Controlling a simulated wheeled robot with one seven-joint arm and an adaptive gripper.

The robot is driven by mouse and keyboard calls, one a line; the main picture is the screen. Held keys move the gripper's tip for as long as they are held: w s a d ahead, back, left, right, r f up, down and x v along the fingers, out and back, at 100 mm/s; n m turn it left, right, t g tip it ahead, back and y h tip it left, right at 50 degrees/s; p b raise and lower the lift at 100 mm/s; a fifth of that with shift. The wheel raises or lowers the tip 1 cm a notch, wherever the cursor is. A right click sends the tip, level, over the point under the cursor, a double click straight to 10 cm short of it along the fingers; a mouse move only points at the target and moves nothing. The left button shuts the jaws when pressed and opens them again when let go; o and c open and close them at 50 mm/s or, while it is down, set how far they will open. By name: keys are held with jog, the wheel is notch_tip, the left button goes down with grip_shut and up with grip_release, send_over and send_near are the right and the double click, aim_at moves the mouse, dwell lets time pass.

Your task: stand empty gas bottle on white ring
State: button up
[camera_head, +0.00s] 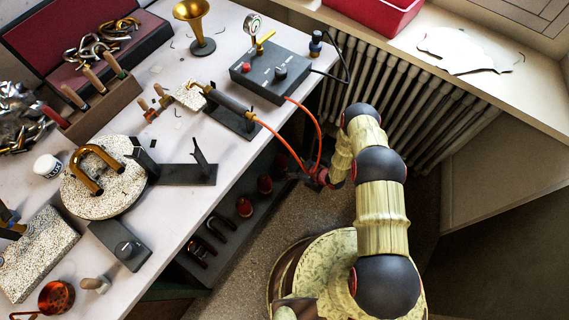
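My gripper (300,173) is small and dark at the far end of my arm, beside the right end of the shelf under the bench. Its fingers are too small and dark to tell whether they are open or hold anything. Red gas bottles stand on the dark lower shelf, one at its front (244,207) and one behind it (265,185); another reddish shape is close to my gripper. A dark bottle with a blue band (315,44) stands on the bench's far right corner. I cannot tell which bottle is empty. I cannot make out a white ring.
A grey control box (270,72) with a gauge sits near the bench edge. Orange hoses (277,133) hang from the bench down beside my gripper. A ribbed radiator (405,95) stands behind my arm. Dark clamps (203,247) occupy the shelf's near part.

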jog(key=shift+o, duration=0.2)
jog(key=shift+r, duration=0.15)
jog(key=p+v, duration=0.4)
jog(key=v, duration=0.8)
jog(key=shift+s, duration=0.1)
